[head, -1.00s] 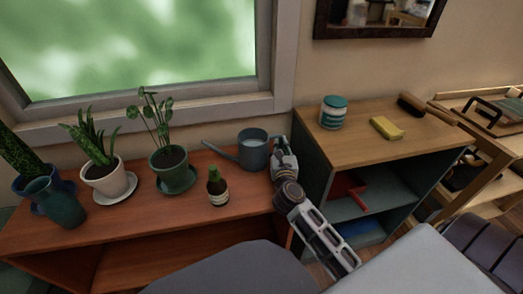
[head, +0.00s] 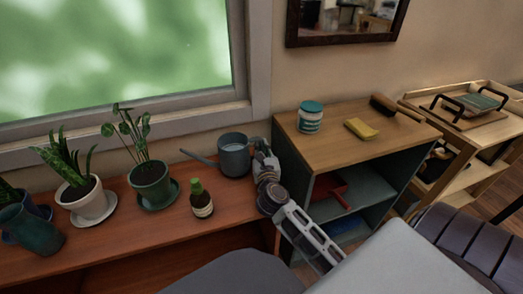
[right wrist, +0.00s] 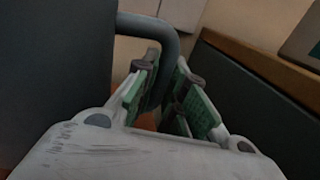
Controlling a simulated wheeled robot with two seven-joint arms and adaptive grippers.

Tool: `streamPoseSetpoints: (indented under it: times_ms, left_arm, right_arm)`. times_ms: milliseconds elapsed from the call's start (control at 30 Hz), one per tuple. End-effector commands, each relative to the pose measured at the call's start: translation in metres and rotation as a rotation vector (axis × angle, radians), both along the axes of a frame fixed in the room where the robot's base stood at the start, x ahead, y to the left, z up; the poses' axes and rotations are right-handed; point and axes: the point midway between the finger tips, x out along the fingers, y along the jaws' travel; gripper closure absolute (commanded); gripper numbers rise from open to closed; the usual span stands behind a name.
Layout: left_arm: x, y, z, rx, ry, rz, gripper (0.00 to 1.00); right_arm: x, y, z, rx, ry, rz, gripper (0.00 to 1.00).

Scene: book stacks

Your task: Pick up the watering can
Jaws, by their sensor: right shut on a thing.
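The grey-blue watering can (head: 234,157) is upright at the right part of the reddish wooden shelf unit, its long spout pointing left. My right gripper (head: 262,150) is at the can's right side, on its handle. In the right wrist view the handle (right wrist: 150,30) curves down from the can's dark body (right wrist: 55,60) between the green-padded fingers (right wrist: 172,100), which are shut on it. Whether the can's base touches the shelf top is hard to tell. My left gripper is not in view.
A brown bottle (head: 201,199) with a green top stands just left of the can. Potted plants (head: 150,180) and a teal vase (head: 32,232) stand further left. At right, a cabinet (head: 370,150) holds a jar (head: 310,118), a yellow sponge (head: 361,128) and a brush (head: 396,107).

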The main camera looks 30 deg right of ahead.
Motion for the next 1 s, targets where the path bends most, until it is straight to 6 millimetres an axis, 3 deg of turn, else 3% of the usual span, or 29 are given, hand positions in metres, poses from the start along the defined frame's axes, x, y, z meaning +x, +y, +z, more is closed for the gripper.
streamPoseSetpoints:
  times_ms: [533, 1000]
  left_arm:
    - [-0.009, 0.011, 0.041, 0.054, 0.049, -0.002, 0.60]
    - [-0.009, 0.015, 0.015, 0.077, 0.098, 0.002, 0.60]
  right_arm:
    - [0.000, 0.000, 0.040, 0.001, -0.007, 0.001, 1.00]
    - [0.000, 0.000, 0.068, 0.001, -0.007, 0.001, 1.00]
